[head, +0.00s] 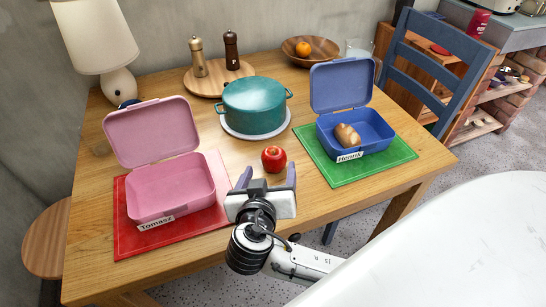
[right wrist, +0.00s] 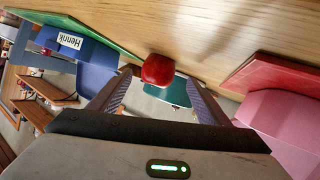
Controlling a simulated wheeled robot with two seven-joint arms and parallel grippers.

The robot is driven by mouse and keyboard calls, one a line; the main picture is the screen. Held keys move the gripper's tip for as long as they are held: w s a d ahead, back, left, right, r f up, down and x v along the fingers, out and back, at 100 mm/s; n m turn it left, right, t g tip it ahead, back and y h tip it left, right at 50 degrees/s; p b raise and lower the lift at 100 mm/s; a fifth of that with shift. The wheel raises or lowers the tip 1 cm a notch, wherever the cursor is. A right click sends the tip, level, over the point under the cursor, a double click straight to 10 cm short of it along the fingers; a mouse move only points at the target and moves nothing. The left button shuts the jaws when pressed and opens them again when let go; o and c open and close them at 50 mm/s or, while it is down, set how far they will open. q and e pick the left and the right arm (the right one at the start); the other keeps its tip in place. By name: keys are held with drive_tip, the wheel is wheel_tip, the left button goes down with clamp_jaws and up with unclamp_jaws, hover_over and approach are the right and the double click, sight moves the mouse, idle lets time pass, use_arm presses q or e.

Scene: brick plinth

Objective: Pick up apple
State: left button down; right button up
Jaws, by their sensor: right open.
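A red apple (head: 273,159) sits on the wooden table between the two lunchboxes. My right gripper (head: 266,177) is open and empty, with its fingers pointing toward the apple from the table's front side. In the right wrist view the apple (right wrist: 158,71) shows just beyond the gap between the open fingers (right wrist: 160,95), and nothing is between them. My left gripper is not in view.
An open pink lunchbox (head: 170,190) stands on a red mat at left. An open blue lunchbox (head: 372,130) holding a bread roll (head: 347,135) stands on a green mat at right. A teal pot (head: 254,106) stands behind the apple. A lamp (head: 92,35) stands back left.

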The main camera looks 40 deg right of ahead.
sight(272, 163)
drive_tip(key=x, duration=0.5)
drive_tip(key=shift+w+d+r, duration=0.15)
drive_tip(key=shift+d+r, duration=0.05)
drive_tip(key=shift+d, duration=0.1)
drive_tip(key=c, duration=1.2)
